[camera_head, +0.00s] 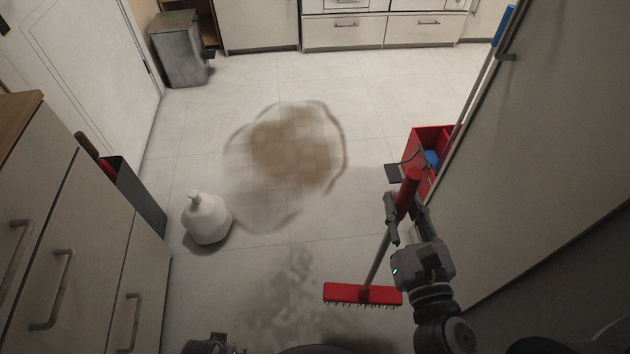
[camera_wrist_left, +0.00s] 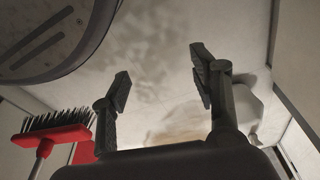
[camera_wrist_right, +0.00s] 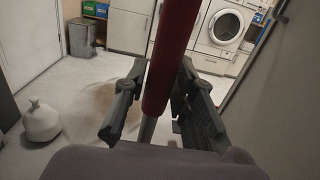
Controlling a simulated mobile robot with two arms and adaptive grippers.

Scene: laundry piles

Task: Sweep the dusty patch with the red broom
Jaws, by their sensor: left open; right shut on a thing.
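The red broom (camera_head: 362,294) has a wide red head with dark bristles and a handle with a red grip. My right gripper (camera_head: 403,212) is shut on the red grip, which also shows between its fingers in the right wrist view (camera_wrist_right: 166,60). The broom head is low over the floor at the lower middle; I cannot tell whether the bristles touch it. My left gripper (camera_wrist_left: 160,85) is open and empty.
A red bucket or caddy (camera_head: 432,150) stands by the right-hand panel. A grey bin (camera_head: 180,50) is at the back left. The middle floor is clear.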

